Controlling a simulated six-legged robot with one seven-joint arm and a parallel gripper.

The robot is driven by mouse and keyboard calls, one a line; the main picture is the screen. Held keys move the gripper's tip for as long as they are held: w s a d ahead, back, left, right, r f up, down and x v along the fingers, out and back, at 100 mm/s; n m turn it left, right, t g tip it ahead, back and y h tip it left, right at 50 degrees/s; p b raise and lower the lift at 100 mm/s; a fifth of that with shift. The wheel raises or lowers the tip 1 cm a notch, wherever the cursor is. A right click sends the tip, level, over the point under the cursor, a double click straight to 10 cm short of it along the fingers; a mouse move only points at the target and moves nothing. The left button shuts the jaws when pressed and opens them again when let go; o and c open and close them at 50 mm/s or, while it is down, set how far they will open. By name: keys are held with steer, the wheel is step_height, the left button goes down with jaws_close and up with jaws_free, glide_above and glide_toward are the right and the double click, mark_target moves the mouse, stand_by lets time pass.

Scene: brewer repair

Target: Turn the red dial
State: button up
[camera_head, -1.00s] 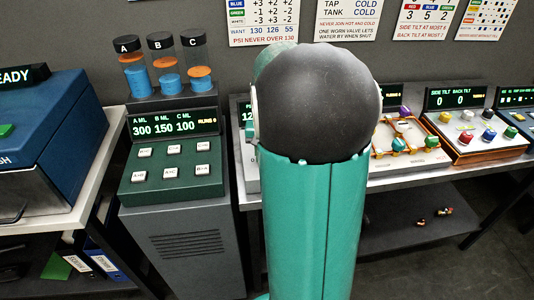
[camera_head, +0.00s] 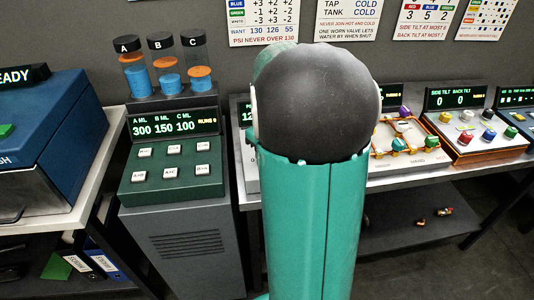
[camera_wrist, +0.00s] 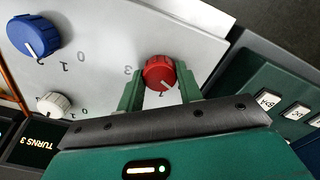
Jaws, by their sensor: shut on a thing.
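The red dial (camera_wrist: 159,72) shows in the wrist view, on a pale panel (camera_wrist: 105,70) with printed numbers around it. A white pointer line on the dial points toward the lower right of the picture, near a printed mark. My gripper (camera_wrist: 160,84) has its two green fingers on either side of the dial and is shut on it. In the head view my own arm hides the dial and the gripper.
A blue dial (camera_wrist: 34,36) and a white dial (camera_wrist: 54,104) sit on the same panel. A small display (camera_wrist: 38,146) reads TURNS 3. A green button panel (camera_wrist: 280,95) stands close on the right. In the head view, a console with three cylinders (camera_head: 172,165) stands left of my arm.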

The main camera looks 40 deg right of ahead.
stand_by(0.3)
steer(key=o, duration=1)
steer(key=shift+r, duration=0.15)
step_height(320, 180, up, 14)
steer(key=shift+f, duration=0.2)
